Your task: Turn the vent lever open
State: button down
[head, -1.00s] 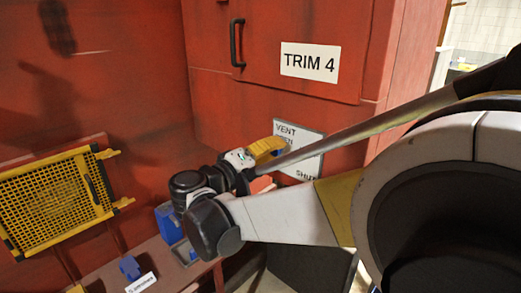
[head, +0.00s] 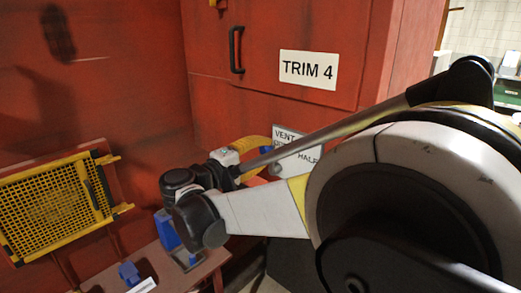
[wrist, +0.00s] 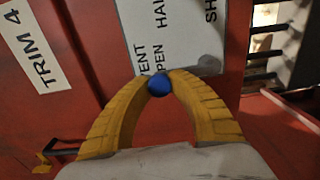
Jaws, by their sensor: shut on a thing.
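The vent plate (head: 301,160) is a white sign on the red cabinet, with VENT, OPEN, HALF and SHUT marks. It also shows rotated in the wrist view (wrist: 178,28). The lever's blue knob (wrist: 159,86) sits between the yellow fingertips of my gripper (wrist: 160,78), which are shut on it. The knob is beside the OPEN word in the wrist view. A grey round part (wrist: 206,68) lies on the plate to the right of the knob. In the head view my gripper (head: 264,149) covers the plate's left part, and the lever's arm is hidden.
A TRIM 4 label (head: 307,69) and a black handle (head: 236,50) are on the cabinet above. A yellow mesh panel (head: 55,212) is at the left. A low shelf (head: 205,270) with a blue holder (head: 166,230) stands below my gripper.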

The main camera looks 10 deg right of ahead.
jog(key=c, duration=1.2)
grip_release()
jog(key=shift+a, duration=0.25)
jog(key=v, duration=1.2)
jog(key=shift+d, duration=0.2)
